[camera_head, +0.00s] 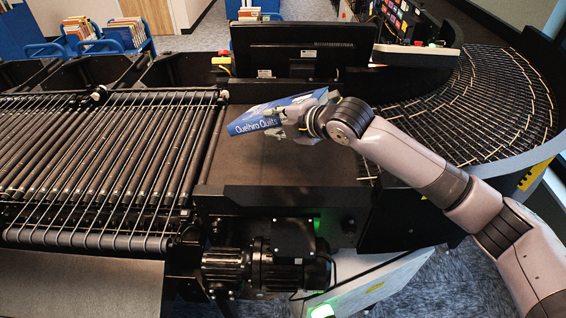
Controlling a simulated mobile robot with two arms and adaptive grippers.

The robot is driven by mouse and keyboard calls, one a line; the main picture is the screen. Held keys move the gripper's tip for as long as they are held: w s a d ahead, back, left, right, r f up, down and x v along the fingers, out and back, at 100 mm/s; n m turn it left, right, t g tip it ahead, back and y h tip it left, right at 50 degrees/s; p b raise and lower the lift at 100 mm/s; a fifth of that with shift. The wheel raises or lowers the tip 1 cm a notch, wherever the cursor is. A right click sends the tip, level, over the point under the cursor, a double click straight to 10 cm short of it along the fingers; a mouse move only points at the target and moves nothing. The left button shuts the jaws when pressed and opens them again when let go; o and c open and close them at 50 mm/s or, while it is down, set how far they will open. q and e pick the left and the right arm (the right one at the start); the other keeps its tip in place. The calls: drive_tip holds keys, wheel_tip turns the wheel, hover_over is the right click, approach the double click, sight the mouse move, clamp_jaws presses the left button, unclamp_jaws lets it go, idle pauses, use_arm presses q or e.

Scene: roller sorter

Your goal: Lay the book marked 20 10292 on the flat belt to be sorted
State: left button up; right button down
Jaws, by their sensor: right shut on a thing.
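A blue book (254,122) with white spine text that reads like "Quethra Quilts" is held tilted at the flat belt. My right gripper (284,125) is shut on the book's right side, and its arm comes in from the right. The flat belt (240,173) is the dark brown surface below and in front of the book. I cannot tell whether the book's lower edge touches the belt. The mark 20 10292 is not readable here. My left gripper is not in view.
A roller bed (95,150) lies left of the belt and a curved roller conveyor (490,105) lies right. A black monitor (303,50) stands behind the belt. A motor (265,268) hangs in front. Blue book carts (113,36) stand at the back. The belt's front part is clear.

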wheel_tip(320, 180, down, 8)
drive_tip(key=b, duration=0.5)
drive_tip(key=shift+a+r, duration=0.15)
drive_tip(key=shift+r, duration=0.05)
drive_tip(key=shift+w, duration=0.1)
drive_tip(key=c, duration=1.4)
unclamp_jaws()
drive_tip(key=shift+f, duration=0.15)
drive_tip(key=shift+c, duration=0.2)
